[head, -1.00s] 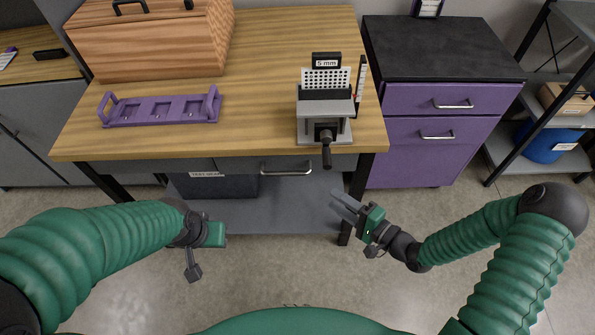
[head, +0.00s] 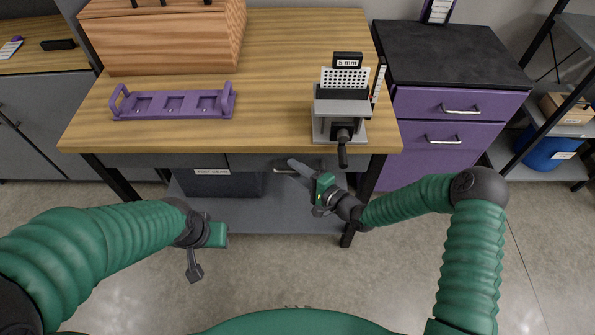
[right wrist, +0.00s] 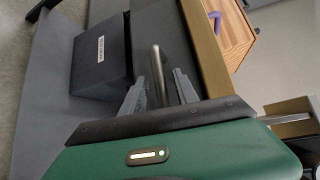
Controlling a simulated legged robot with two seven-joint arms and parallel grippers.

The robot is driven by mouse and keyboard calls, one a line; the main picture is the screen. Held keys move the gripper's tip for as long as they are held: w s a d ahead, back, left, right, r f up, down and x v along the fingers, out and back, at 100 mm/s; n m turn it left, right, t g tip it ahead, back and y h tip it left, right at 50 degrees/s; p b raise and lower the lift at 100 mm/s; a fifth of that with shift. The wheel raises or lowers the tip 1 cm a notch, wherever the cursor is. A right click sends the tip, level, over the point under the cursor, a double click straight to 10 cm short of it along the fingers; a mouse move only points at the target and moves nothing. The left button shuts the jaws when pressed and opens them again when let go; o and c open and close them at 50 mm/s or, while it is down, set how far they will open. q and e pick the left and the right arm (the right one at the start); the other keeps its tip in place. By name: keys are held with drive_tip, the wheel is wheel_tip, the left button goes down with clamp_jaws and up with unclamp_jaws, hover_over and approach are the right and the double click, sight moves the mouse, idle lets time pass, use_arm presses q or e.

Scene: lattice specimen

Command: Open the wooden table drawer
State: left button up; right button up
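The wooden table (head: 275,80) has a grey drawer (head: 255,161) under its top, with a silver bar handle (head: 283,171). The drawer looks shut. My right gripper (head: 297,168) is at the handle, partly covering it in the head view. In the right wrist view, the handle (right wrist: 158,68) lies between the two fingers of my right gripper (right wrist: 162,88). The fingers are apart, with a visible gap beside the bar.
A purple rack (head: 172,103), a wooden box (head: 165,40) and a grey device with a crank (head: 341,110) stand on the tabletop. A dark bin (head: 215,184) sits on the lower shelf. A purple cabinet (head: 445,115) stands right. The floor in front is clear.

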drive_tip(key=shift+c, duration=1.5)
drive_tip(key=shift+d, duration=0.75)
clamp_jaws()
drive_tip(key=shift+s+a, duration=0.1)
drive_tip(key=shift+a, duration=0.2)
drive_tip(key=shift+s+f, duration=0.1)
